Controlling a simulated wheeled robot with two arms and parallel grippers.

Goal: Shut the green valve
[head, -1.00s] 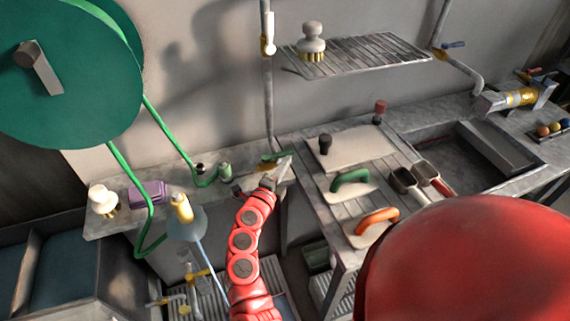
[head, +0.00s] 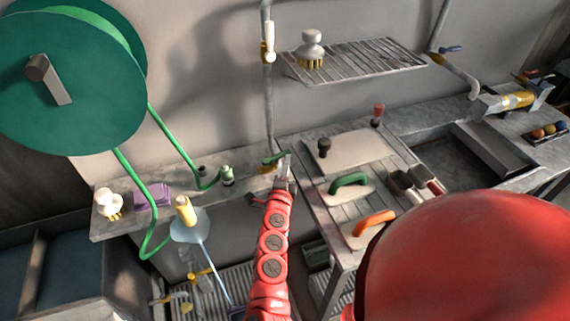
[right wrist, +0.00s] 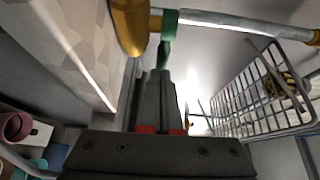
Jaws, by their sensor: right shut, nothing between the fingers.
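The green valve handle (head: 275,158) sits on a brass fitting at the foot of the grey wall pipe, behind the counter in the head view. My right gripper (head: 284,163) is at the right end of this handle, with its fingers pointing up. In the right wrist view the shut, empty fingers (right wrist: 158,74) point at the green handle (right wrist: 167,42), which hangs below a pipe beside a yellow brass part (right wrist: 129,25). The tips are very close to the handle; I cannot tell whether they touch. My left gripper is not in view.
A green hose reel (head: 85,85) stands at the left, its hose reaching the counter. Boards with a green handle (head: 348,182) and an orange handle (head: 374,222) lie right of my arm. A wire rack (head: 365,60) is above, a sink (head: 470,160) at right.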

